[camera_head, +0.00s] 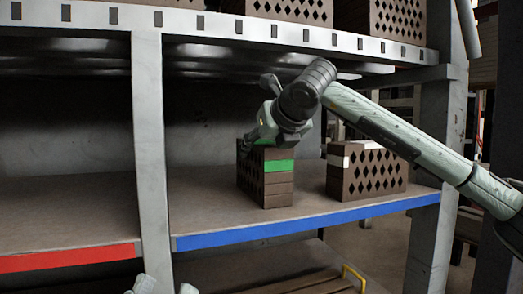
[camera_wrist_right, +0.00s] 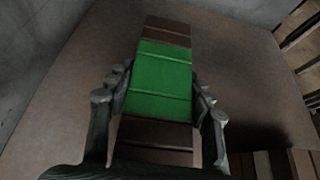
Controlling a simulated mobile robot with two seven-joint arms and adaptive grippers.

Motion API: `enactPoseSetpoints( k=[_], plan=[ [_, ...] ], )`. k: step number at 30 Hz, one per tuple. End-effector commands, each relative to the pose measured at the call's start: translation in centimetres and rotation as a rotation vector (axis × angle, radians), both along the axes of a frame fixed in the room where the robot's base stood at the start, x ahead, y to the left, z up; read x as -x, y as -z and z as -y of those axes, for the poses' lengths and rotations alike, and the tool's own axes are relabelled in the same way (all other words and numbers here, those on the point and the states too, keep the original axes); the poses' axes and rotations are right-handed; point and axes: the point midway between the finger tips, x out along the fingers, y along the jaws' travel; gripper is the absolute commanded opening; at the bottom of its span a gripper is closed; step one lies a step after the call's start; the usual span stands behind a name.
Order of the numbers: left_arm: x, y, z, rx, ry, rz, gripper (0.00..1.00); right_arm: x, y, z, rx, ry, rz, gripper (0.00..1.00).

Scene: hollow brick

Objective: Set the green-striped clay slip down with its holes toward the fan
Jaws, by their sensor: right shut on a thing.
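The green-striped clay slip (camera_head: 279,188) is a brown block with a green band, upright at the blue-edged shelf bay. I cannot tell whether its base touches the shelf. In the right wrist view, the fingers of the right gripper (camera_wrist_right: 160,105) lie on both sides of the slip (camera_wrist_right: 163,80). My left gripper (camera_head: 166,287) barely shows at the bottom edge; its jaw state is unclear. I see no fan.
A white-striped brick with diamond holes (camera_head: 374,178) stands on the shelf (camera_head: 210,215) to the right, a small gap away. A post (camera_head: 150,150) separates the empty red-edged bay (camera_head: 60,220) at left. More perforated bricks (camera_head: 400,22) sit on the upper shelf.

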Motion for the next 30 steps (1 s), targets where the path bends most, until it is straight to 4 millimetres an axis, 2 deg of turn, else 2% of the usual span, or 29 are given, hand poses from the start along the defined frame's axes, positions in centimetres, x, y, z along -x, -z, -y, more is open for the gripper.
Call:
enactPoseSetpoints(
  k=[9,10,15,25,30],
  plan=[
    [-0.1,0.2,0.0,0.001,-0.002,0.008,0.4,0.1,-0.3,0.0,-0.005,-0.001,0.011,0.17],
    [-0.1,0.2,0.0,0.002,-0.002,0.012,0.4,0.1,0.1,0.0,-0.001,-0.001,0.003,0.52],
    [-0.1,0.0,-0.1,0.004,-0.005,0.017,0.4,0.1,0.1,-0.1,-0.001,-0.001,0.003,0.72],
    [-0.1,-0.4,-0.2,0.005,-0.005,0.019,0.4,0.1,-0.1,0.0,-0.002,-0.002,0.003,0.72],
    [0.0,-0.4,-0.2,0.005,-0.005,0.021,0.4,1.9,-1.1,0.5,-0.004,-0.004,0.005,0.72]
  ],
)
